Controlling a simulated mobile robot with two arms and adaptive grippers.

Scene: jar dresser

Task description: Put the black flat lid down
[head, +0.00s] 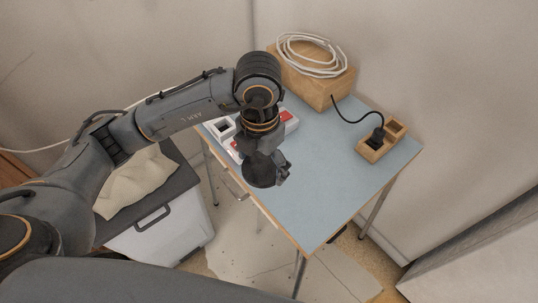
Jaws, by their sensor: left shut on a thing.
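My left gripper (268,172) reaches in from the left and points down above the left part of the blue tabletop (315,185). It is shut on a dark, round, flat thing, which looks like the black flat lid (258,178). The gripper's own body is also dark and hides part of the lid. I cannot tell exactly how high the lid is above the tabletop. My right gripper is not in view.
Red and white boxes (289,119) lie behind my left gripper. A wooden block (318,92) bears a coiled white cable (310,55). A small wooden box (372,153) holds a black plug (377,135). The tabletop's front and middle are clear. A white bin (165,240) stands left.

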